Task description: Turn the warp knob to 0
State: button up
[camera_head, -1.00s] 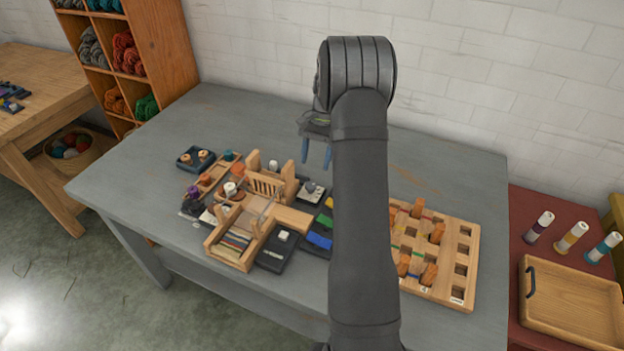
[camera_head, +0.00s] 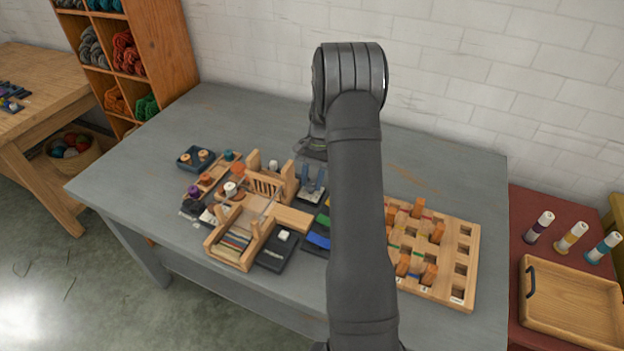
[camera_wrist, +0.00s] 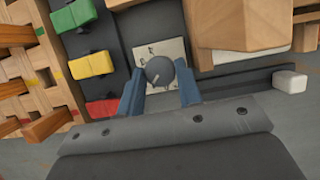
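The warp knob (camera_wrist: 160,71) is a round dark grey knob on a pale plate (camera_wrist: 172,50) with small dark marks. In the wrist view it sits between the blue fingertips of my gripper (camera_wrist: 159,88), with gaps on both sides. The fingers are open. In the head view my gripper (camera_head: 312,180) is over the pale plate beside the small wooden loom (camera_head: 235,250), and the knob is hidden by the fingers. I cannot read which number the knob points to.
Green, yellow and red sliders (camera_wrist: 92,65) stand close to the left of the knob in the wrist view. Wooden loom parts (camera_wrist: 235,25) rise to the right. A pegboard with orange pegs (camera_head: 465,232) lies right of the arm. The table's back left is clear.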

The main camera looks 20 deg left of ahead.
jog(key=shift+a+n+h, duration=0.1)
jog(key=shift+n+h, duration=0.5)
jog(key=shift+n, duration=0.9)
jog(key=o, duration=0.9)
jog(key=shift+o, duration=0.2)
jog(key=v, duration=1.7)
jog(key=shift+r, duration=0.25)
